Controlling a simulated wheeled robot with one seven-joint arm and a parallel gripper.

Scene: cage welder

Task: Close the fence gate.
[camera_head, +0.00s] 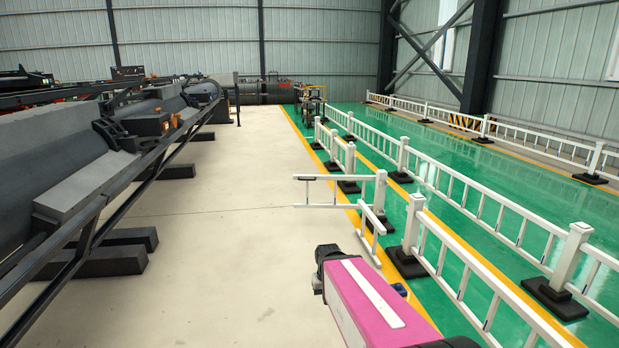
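The fence gate (330,178) is a white railed leaf that reaches left from a white post (381,190), out over the pale floor, so it stands open. A second short white railed piece (372,218) slants toward me just below that post. I cannot tell whether it belongs to the same leaf. A gap lies between that post and the nearer fence post (412,225) on its black foot. My pink arm link with a dark joint reaches up from the bottom, short of the gate. My gripper cannot be made out.
White fencing (490,195) runs along the green floor at right, with black feet (557,298). A long grey machine (60,160) on dark supports (105,260) fills the left. The pale floor between (215,230) is clear.

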